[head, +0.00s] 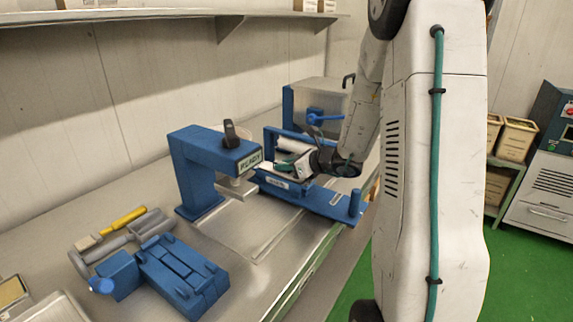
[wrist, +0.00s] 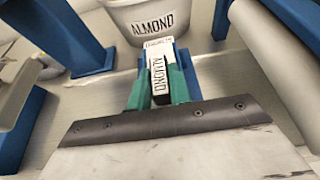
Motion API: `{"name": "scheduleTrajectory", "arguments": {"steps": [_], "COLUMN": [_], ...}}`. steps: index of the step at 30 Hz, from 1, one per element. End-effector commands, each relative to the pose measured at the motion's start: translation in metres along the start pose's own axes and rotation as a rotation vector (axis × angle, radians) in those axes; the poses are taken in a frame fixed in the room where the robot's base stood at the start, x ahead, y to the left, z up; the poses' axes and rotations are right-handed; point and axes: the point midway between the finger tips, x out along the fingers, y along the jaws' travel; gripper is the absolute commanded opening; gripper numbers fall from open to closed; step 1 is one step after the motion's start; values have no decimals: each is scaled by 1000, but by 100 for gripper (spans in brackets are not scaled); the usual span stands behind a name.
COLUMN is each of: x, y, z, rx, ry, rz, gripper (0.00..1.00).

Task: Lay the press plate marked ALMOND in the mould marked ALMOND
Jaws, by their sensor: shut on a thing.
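My gripper (wrist: 156,84) has teal fingers shut on the press plate (wrist: 158,72), a narrow white piece with ALMOND printed on the face towards the wrist camera. Just beyond it in the wrist view stands a pale, rounded container (wrist: 151,14) marked ALMOND, cut off by the top edge. I cannot tell whether the plate touches it, and its inside is hidden. In the head view my gripper (head: 291,167) is low within the blue bench frame (head: 332,203), where the plate is too small to make out clearly.
A blue press (head: 190,165) with a label stands left of my gripper. Blue blocks (head: 180,275) and a yellow-handled tool (head: 124,220) lie on the steel bench at the front left. Blue uprights (wrist: 72,35) and a pale roller (wrist: 270,50) flank the gripper closely.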

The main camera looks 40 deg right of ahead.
Motion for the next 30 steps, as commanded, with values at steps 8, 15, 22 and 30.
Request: {"name": "scheduleTrajectory", "arguments": {"steps": [8, 15, 22, 30], "x": [0, 1, 2, 2], "y": [0, 0, 0, 0], "z": [0, -3, -4, -4], "rx": [0, 1, 1, 0], "ry": [0, 0, 0, 0], "rz": [0, 0, 0, 0], "gripper": [0, 0, 0, 45]}}
